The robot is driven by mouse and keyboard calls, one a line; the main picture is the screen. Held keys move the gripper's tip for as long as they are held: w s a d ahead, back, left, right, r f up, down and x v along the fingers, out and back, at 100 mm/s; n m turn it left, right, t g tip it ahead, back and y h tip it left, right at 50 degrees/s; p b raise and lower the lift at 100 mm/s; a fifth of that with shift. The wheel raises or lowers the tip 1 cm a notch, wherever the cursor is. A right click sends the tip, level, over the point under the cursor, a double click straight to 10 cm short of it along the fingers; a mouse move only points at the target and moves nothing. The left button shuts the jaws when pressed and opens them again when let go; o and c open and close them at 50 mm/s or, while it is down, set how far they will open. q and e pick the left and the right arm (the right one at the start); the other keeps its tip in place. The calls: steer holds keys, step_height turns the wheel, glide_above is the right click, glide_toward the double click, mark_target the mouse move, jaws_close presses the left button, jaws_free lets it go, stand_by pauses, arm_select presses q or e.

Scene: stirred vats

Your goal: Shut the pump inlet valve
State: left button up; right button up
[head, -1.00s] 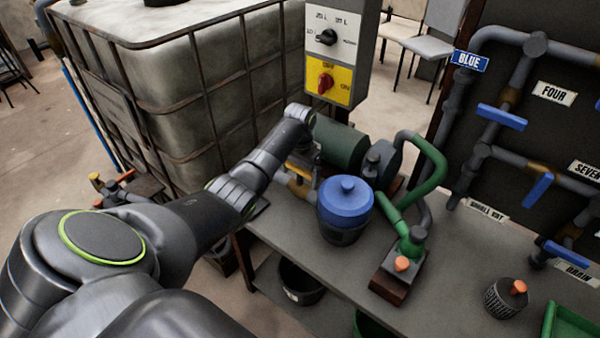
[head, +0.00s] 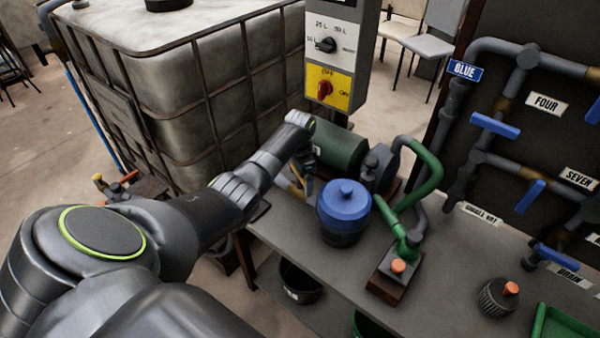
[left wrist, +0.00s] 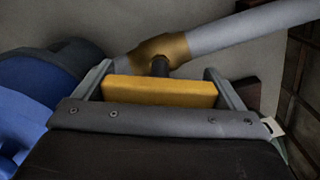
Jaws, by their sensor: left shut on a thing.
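The yellow valve handle (left wrist: 158,92) lies between the two fingers of my left gripper (left wrist: 160,88) in the left wrist view. The gripper is shut on it. A dark stem (left wrist: 160,66) joins the handle to a brass valve body (left wrist: 150,50) on a grey pipe (left wrist: 250,28). The handle runs at a small angle to the pipe in this view. In the head view my left gripper (head: 308,184) is behind and left of the blue-lidded pot, and the handle is mostly hidden there. My right gripper is not in view.
The blue-lidded pot (head: 344,205) stands close beside my left gripper on the bench (head: 440,290). A green pump motor (head: 338,148) is just behind. A switch box (head: 328,85) hangs above. A caged tank (head: 190,90) stands left. Pipes with blue-handled valves (head: 496,125) are at right.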

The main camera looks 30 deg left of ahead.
arm_select(q)
steer(key=m+p, duration=0.1)
steer(key=m, duration=0.2)
steer(key=shift+r, duration=0.15)
steer(key=m+p, duration=0.1)
steer(key=m, duration=0.2)
steer(key=shift+m, duration=0.3)
steer(key=m, duration=0.6)
steer(key=shift+w, duration=0.1)
steer(key=shift+m, duration=0.3)
steer(key=o, duration=0.7)
steer(key=shift+r+p, duration=0.3)
step_height(320, 180, up, 17)
steer(key=b, duration=0.1)
steer(key=shift+f, duration=0.15)
